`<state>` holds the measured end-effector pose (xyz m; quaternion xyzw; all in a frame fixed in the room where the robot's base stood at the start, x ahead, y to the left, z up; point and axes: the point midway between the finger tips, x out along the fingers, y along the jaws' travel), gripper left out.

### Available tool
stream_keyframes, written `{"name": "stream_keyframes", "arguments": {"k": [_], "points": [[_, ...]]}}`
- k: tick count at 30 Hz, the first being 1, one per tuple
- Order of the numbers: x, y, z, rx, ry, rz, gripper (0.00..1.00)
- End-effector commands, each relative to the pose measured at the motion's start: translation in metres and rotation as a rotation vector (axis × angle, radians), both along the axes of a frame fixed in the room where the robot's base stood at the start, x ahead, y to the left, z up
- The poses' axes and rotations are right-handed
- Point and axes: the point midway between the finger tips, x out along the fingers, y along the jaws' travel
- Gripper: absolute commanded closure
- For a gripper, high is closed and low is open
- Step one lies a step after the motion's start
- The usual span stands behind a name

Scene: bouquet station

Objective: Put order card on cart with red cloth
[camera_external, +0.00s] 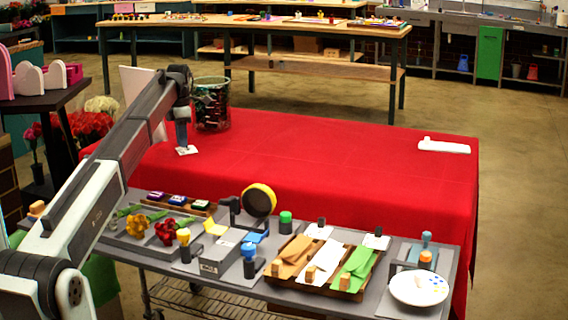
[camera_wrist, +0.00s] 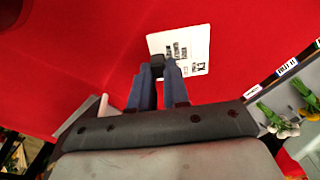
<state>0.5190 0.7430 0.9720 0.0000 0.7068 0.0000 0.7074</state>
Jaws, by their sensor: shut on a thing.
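The order card (camera_external: 187,151) is a small white card at the left part of the red cloth (camera_external: 300,165). The wrist view shows the card (camera_wrist: 190,46) with dark printed marks, beyond my fingertips and over red cloth. My gripper (camera_external: 183,143) points down, and in the wrist view its blue fingers (camera_wrist: 158,72) are shut on a small black block at the card's near edge. I cannot tell whether the card touches the cloth or hangs just above it. The fingers hide part of the card.
A patterned glass vase (camera_external: 211,104) and a white panel stand close to my gripper. The grey cart (camera_external: 222,285) in front carries flowers, stamps, a tray of envelopes (camera_external: 325,268) and a white plate (camera_external: 419,288). The cloth's middle is clear; a white object (camera_external: 443,146) lies at its right.

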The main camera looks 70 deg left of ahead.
Motion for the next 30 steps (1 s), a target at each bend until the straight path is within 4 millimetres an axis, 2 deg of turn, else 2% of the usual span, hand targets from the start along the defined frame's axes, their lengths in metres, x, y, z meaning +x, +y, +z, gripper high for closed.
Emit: {"name": "stream_keyframes", "arguments": {"k": [5, 6, 13, 23, 26, 30], "points": [[0.0, 0.0, -0.003, 0.0, 0.0, 0.0, 1.0], [0.0, 0.0, -0.003, 0.0, 0.0, 0.0, 0.82], [0.0, 0.0, -0.003, 0.0, 0.0, 0.0, 0.59], [0.0, 0.0, 0.001, 0.0, 0.0, 0.0, 0.59], [0.0, 0.001, 0.01, 0.001, 0.0, 0.0, 0.59], [0.001, 0.001, 0.033, 0.002, -0.001, 0.0, 0.59]]}}
